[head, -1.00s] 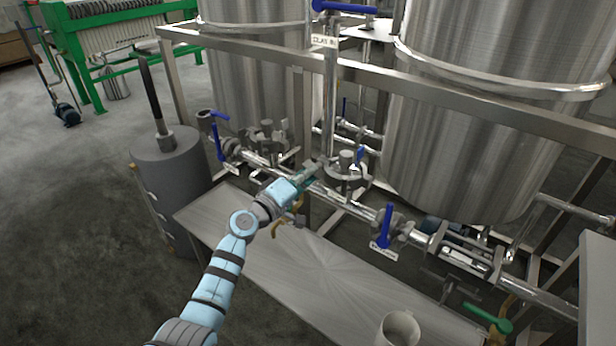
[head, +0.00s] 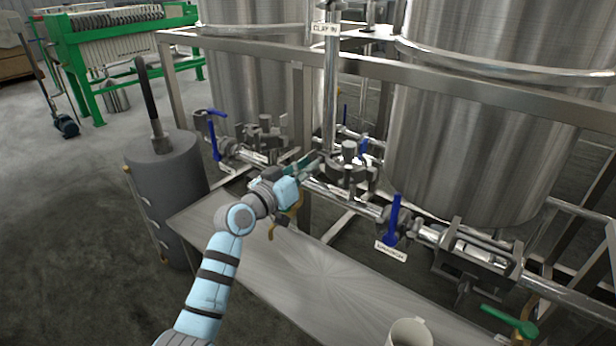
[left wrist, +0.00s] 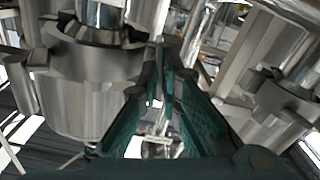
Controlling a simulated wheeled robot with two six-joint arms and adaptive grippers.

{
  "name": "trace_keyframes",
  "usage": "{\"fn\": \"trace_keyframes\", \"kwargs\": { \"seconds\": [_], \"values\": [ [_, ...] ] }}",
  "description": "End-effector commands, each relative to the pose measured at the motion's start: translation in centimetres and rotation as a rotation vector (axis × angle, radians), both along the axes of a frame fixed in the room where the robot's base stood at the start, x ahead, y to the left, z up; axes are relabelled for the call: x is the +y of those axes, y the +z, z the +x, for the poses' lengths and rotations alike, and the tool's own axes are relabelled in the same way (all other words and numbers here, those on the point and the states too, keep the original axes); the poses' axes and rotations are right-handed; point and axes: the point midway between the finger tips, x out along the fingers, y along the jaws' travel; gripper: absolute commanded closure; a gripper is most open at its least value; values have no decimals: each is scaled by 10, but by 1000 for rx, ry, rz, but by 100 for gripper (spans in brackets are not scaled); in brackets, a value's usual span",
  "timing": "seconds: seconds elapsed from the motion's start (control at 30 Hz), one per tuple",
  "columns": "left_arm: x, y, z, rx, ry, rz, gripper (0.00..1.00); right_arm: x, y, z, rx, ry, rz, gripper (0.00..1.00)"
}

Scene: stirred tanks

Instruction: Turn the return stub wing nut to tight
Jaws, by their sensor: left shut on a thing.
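My left gripper (head: 310,163) reaches in among the pipes, beside a grey clamped fitting (head: 350,170) on the pipe run. In the left wrist view its teal fingers (left wrist: 160,78) converge on a small, thin grey piece between the tips, which appears to be the wing nut (left wrist: 157,62). The fingers hide most of it, and I cannot read its angle. A large steel fitting (left wrist: 85,85) stands close at the left of the fingers. My right gripper is not in view.
A steel frame rail (head: 400,80) crosses in front of the tanks (head: 490,120). Blue valve handles (head: 393,218) stand at both sides of the gripper. A grey cylinder (head: 168,190) stands at left.

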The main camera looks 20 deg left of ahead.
Motion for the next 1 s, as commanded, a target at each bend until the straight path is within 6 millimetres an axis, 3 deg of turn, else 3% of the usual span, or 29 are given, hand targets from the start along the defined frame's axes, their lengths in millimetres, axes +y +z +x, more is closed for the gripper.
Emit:
{"fn": "trace_keyframes", "kwargs": {
  "seconds": [0.4, 1.0],
  "values": [
    [0, -2, 0, -85, -1, 223, 100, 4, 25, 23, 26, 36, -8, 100],
    [0, -1, 0, -102, -1, 267, 100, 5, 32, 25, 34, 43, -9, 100]
  ]
}}
